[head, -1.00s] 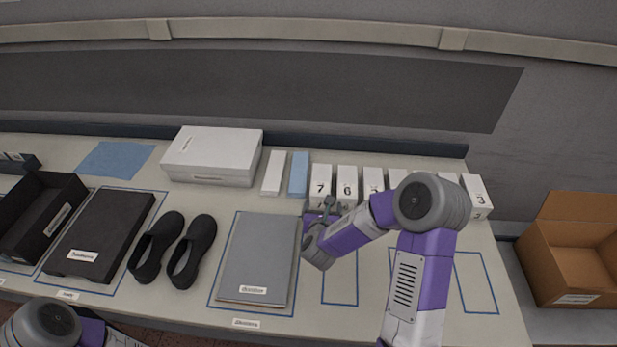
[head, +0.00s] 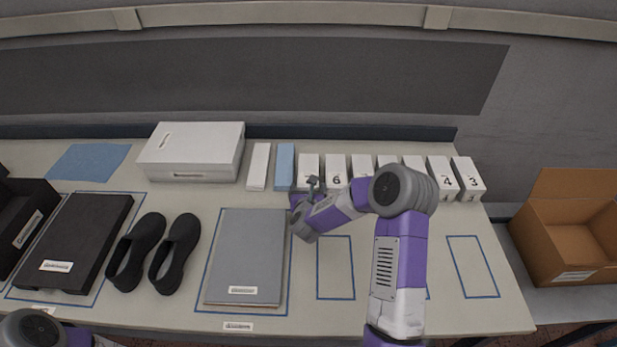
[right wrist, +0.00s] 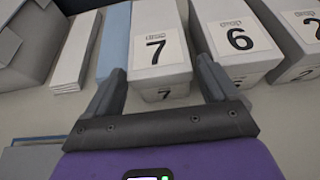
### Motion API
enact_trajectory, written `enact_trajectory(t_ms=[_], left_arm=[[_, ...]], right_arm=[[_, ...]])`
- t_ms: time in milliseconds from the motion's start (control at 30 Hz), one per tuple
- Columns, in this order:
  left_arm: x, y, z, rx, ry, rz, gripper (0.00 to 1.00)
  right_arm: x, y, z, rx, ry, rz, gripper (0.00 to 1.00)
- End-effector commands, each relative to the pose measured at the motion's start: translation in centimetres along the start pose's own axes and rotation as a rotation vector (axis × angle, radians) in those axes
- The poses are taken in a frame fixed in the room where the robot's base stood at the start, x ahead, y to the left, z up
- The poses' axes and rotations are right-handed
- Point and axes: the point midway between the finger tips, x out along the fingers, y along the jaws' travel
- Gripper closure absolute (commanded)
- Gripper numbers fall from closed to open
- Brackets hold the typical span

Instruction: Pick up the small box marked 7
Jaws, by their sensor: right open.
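The small white box marked 7 (right wrist: 157,48) stands in the right wrist view between my open right gripper's fingers (right wrist: 163,88). One finger is to the left of its lower front and the other to the right, near the box marked 6 (right wrist: 238,38). I cannot tell whether the fingers touch it. In the head view the box marked 7 (head: 308,163) is at the left end of the row of white boxes, partly hidden by my right gripper (head: 313,185). My left arm shows at the bottom left, but its gripper is out of frame.
A blue box (head: 285,166) and a narrow white box (head: 258,166) stand left of box 7. Several numbered boxes continue right, up to box 3 (head: 467,178). A grey folder (head: 247,258) and black shoes (head: 175,253) lie nearer. A cardboard box (head: 570,245) stands at the right.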

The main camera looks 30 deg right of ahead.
Motion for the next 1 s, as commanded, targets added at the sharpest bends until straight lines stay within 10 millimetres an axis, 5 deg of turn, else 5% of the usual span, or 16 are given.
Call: enact_trajectory(t_ms=[267,600,867,1000], left_arm=[[0.0,0.0,0.0,0.000,0.000,0.000,0.57],[0.0,0.0,0.0,0.000,0.000,0.000,0.57],[0.0,0.0,0.0,0.000,0.000,0.000,0.57],[-0.3,0.1,0.0,0.000,0.000,0.000,0.57]], right_arm=[[0.5,0.0,0.0,0.000,0.000,0.000,0.13],[0.4,0.0,0.0,0.000,0.000,0.000,0.62],[0.3,0.0,0.3,0.001,-0.003,0.000,0.62],[-0.3,0.0,2.0,0.001,-0.006,0.001,0.62]])
